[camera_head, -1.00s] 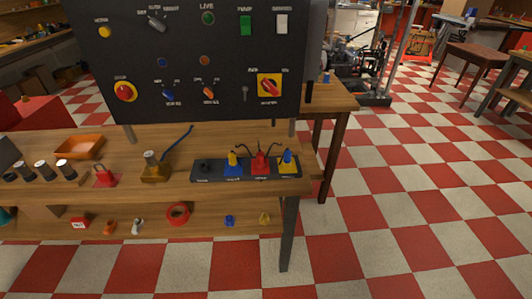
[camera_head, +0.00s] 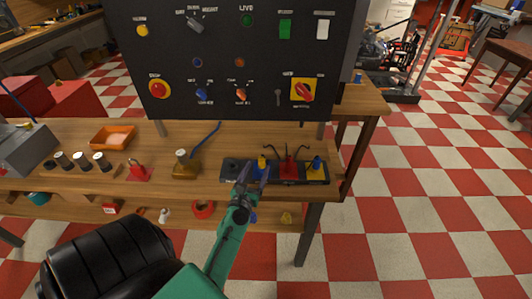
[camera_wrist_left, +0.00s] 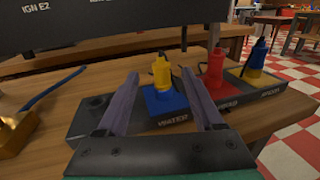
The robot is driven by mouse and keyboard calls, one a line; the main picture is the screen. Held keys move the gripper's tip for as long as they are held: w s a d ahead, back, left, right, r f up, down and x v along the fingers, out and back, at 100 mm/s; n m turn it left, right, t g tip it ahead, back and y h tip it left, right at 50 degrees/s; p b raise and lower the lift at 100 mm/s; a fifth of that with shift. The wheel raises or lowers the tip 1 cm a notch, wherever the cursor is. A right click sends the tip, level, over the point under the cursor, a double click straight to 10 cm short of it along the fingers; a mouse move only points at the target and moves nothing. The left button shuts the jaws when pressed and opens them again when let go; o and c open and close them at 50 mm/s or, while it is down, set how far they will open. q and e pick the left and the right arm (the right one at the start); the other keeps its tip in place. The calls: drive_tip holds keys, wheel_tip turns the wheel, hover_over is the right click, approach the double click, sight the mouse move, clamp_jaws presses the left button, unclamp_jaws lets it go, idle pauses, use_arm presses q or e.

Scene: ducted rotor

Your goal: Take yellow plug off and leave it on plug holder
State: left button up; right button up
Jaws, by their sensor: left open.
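The yellow plug (camera_head: 262,161) stands upright on a blue base in the black strip (camera_head: 318,182) on the bench; it also shows in the left wrist view (camera_wrist_left: 161,72). The blue base (camera_wrist_left: 165,103) bears the label WATER. My left gripper (camera_head: 252,173) is open in front of the plug. In the left wrist view, its fingers (camera_wrist_left: 160,77) appear on either side of the plug, with no clear contact; whether they reach around it I cannot tell. The strip's left end has an empty dark round spot (camera_wrist_left: 96,102); whether this is the plug holder I cannot tell. My right gripper is out of view.
A red plug (camera_wrist_left: 212,68) and a blue plug (camera_wrist_left: 257,55) on a yellow base stand to the right on the strip. A brass-coloured block (camera_head: 184,171) with a blue lever is to the left. The black control panel (camera_head: 215,65) rises behind.

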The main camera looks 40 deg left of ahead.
sight(263, 157)
use_arm(q)
drive_tip(key=x, duration=0.8)
drive_tip(key=shift+w+f, duration=0.2)
drive_tip(key=shift+w, duration=0.2)
drive_tip(key=shift+s, duration=0.15)
clamp_jaws()
